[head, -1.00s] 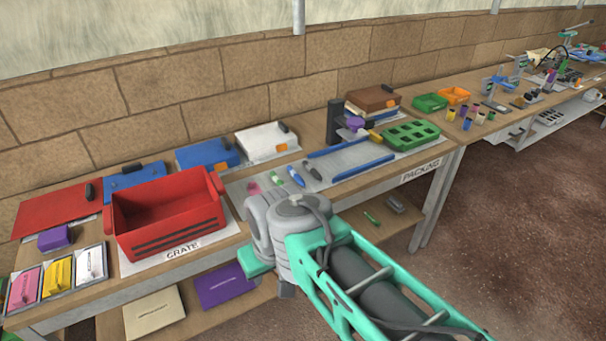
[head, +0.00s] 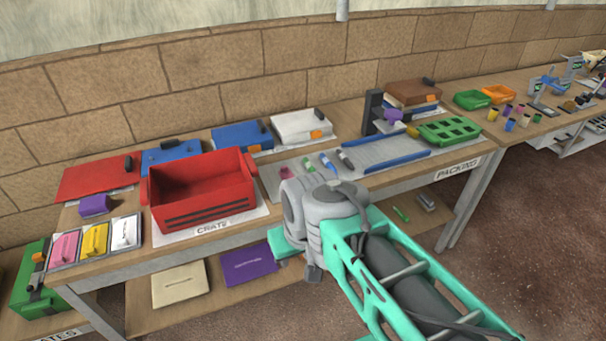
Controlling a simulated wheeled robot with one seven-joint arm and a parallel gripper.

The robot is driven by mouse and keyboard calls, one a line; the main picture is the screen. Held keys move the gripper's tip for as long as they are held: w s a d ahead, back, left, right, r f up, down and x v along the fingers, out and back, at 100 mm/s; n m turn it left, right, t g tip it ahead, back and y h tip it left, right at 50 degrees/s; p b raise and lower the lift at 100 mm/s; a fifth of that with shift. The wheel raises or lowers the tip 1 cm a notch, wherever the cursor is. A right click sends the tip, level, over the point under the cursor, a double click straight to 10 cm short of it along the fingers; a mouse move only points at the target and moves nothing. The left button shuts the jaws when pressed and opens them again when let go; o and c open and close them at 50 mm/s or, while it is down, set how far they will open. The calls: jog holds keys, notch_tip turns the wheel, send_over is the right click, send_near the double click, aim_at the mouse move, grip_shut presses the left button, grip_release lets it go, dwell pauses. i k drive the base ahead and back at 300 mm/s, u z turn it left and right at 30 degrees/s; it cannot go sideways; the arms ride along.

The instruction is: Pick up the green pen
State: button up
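A small green pen (head: 308,165) lies on the grey sheet on the workbench, in a row between a pink item (head: 287,172) and a blue pen (head: 327,162). A thin green stick-like item (head: 401,214) also lies on the shelf below the bench; I cannot tell its kind. My grey and teal arm reaches in from the lower right, and its grey joint is in front of the bench edge just below the row. My gripper's fingers do not show; the arm hides that part.
A red crate (head: 203,218) stands left of the pens. A dark pen (head: 346,160) and a grey tray with blue rails (head: 385,152) lie to their right. A green holed tray (head: 449,130) is farther right. Folders line the back; the brown floor at right is clear.

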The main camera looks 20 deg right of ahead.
aim_at(311, 168)
jog(key=k, duration=0.5)
jog(key=z, duration=0.75)
jog(key=i, duration=1.85)
jog(key=u, duration=2.35)
